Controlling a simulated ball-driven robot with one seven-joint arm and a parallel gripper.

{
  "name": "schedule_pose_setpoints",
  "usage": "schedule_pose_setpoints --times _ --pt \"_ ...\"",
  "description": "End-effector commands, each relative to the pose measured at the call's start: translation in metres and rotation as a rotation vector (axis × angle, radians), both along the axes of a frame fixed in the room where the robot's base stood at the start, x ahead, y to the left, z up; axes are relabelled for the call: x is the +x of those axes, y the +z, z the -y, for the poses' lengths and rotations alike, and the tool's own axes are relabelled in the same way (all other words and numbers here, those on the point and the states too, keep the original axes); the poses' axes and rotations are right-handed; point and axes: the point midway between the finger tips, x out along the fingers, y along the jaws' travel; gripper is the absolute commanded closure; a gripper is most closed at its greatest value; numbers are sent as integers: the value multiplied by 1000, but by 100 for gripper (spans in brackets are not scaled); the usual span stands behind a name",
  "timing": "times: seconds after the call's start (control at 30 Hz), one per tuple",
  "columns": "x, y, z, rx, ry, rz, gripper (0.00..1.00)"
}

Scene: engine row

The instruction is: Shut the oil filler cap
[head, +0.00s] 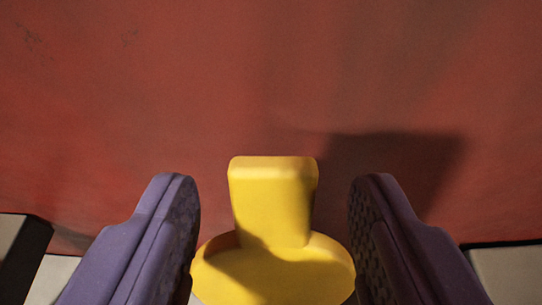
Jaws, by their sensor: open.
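The yellow oil filler cap (273,260) is at the bottom middle of the head view. It has a round base and an upright yellow grip tab (272,200) on it. My gripper (273,195) is open, with one purple finger on each side of the tab. A gap shows between the tab and each finger, so neither visibly touches it. The lower edge of the cap's base is cut off by the frame, and what lies under it is hidden.
A large red surface (200,90) fills the view behind the cap, with a dark shadow on it right of the tab. A dark-edged block (22,255) is at the lower left. A pale surface (510,272) is at the lower right.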

Motion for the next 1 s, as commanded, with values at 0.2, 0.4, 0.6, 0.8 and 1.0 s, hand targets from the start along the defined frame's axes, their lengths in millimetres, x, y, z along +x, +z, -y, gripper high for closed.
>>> schedule_pose_setpoints --times 0.2,0.4,0.6,0.8,1.0 --pt "24 -10 -2 0 1 0 45" --pt "27 -10 -2 -1 1 0 45" --pt "26 -10 -2 -1 1 0 70" --pt "26 -10 -2 -1 1 0 100" --pt "26 -10 1 1 0 11 100"
